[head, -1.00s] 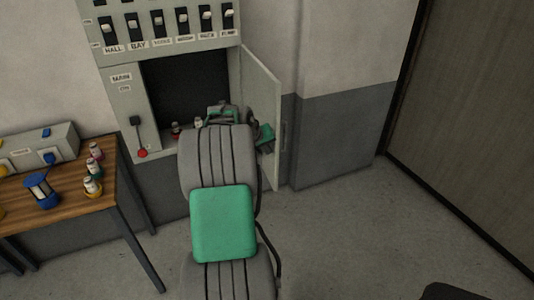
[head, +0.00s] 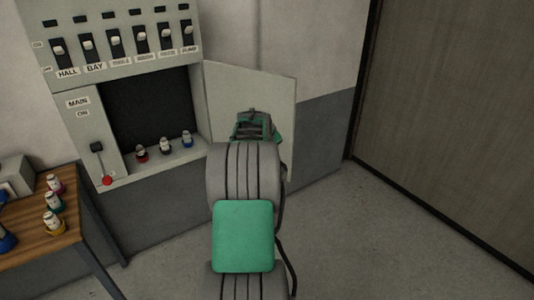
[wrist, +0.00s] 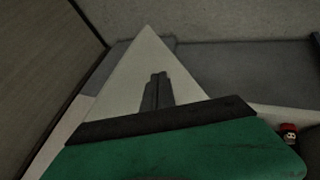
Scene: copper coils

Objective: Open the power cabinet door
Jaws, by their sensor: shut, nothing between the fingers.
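The power cabinet (head: 82,128) is on the wall, with its dark lower compartment exposed. Its pale door (head: 232,90) is hinged on the right side of the opening and stands swung wide out. My gripper (head: 252,118) is in front of the door's inner face in the head view, and my arm hides the door's lower part. In the wrist view the closed fingers (wrist: 155,92) show against the pale door (wrist: 132,72). I cannot tell whether they touch it. The gripper is shut and empty.
Several fuses (head: 165,147) stand on the compartment floor. A wooden table (head: 35,245) with small fuses is at the left. The floor (head: 350,230) at right is clear.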

